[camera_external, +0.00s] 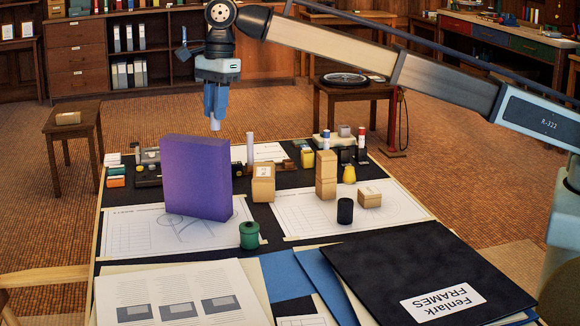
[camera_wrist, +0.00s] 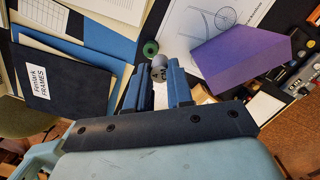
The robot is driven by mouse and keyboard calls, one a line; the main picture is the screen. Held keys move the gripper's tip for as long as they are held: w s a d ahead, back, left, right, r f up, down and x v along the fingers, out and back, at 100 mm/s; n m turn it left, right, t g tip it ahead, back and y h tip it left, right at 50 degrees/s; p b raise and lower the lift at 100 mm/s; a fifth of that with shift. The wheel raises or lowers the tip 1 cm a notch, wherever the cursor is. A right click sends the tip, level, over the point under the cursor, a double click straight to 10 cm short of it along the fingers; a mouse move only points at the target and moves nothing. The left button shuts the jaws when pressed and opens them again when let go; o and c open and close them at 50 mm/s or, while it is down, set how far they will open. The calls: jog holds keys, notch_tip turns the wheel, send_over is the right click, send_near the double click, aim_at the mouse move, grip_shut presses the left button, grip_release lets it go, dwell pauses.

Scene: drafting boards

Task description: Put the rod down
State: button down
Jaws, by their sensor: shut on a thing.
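My gripper (camera_external: 215,112) is high above the board, beyond the tall purple block in the external view. Its blue fingers are shut on a pale grey rod (camera_external: 215,125), whose lower end sticks out below the fingertips. In the wrist view the rod's rounded grey end (camera_wrist: 158,68) shows between the fingers of my gripper (camera_wrist: 158,80). The rod hangs about upright and touches nothing below. The rest of it is hidden by the fingers.
The purple block (camera_external: 195,178) stands on a drawing sheet (camera_external: 130,233). Nearby are a green spool (camera_external: 249,235), a black cylinder (camera_external: 345,211), stacked wooden blocks (camera_external: 326,175) and a yellow-tan block (camera_external: 263,183). A black folder (camera_external: 400,265) lies front right. The sheet between has bare patches.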

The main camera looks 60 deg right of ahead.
jog(key=s+a+n, duration=0.1)
jog(key=s+a, duration=0.5)
jog(key=a, duration=0.3)
jog(key=s+a+n, duration=0.2)
jog(key=s+a, duration=0.4)
jog(key=a, duration=0.2)
jog(key=shift+f, duration=14)
jog(key=shift+f, duration=0.1)
jog(key=c, duration=1)
grip_release()
notch_tip(320, 180, up, 12)
jog(key=d, duration=0.1)
jog(key=shift+d, duration=0.2)
jog(key=shift+w, duration=0.1)
